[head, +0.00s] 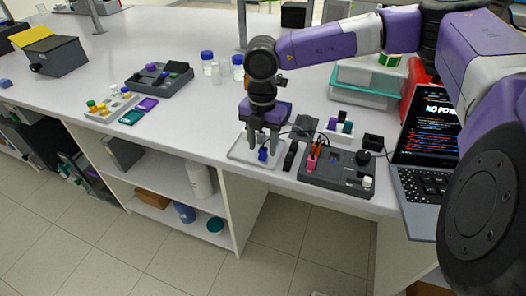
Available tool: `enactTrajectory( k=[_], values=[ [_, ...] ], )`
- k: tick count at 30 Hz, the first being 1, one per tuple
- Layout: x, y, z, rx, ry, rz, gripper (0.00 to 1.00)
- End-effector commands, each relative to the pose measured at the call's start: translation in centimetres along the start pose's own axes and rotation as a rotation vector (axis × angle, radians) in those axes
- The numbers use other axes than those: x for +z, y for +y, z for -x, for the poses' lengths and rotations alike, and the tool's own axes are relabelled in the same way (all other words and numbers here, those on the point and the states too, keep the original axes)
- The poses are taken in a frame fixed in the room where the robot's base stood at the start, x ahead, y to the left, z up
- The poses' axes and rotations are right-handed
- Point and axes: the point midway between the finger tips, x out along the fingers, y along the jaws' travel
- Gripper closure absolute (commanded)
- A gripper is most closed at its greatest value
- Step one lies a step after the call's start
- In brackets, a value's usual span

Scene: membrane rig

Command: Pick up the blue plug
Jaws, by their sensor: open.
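The blue plug (263,154) is a small blue piece near the front edge of a shallow pale tray (238,153) on the bench. My gripper (263,145) points down over the tray with its two fingers apart. The plug shows between or just in front of the fingertips. I cannot tell whether the fingers touch it, or whether its lower end rests on the tray.
A dark device (340,180) with a pink piece and thin cables stands right of the tray, beside an open laptop (425,150). A small white rack (338,134) is behind it. Bottles (207,62) stand further back. The bench's front edge is close.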

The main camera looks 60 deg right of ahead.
Motion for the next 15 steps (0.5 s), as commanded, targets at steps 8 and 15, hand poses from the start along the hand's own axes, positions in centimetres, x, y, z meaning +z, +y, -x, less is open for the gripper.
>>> enactTrajectory(
  k=[8, 15],
  values=[
    [0.0, 0.1, -2.5, 0.001, 0.001, 0.001, 0.55],
    [0.0, 0.1, -2.5, 0.001, 0.000, 0.001, 0.62]
  ],
)
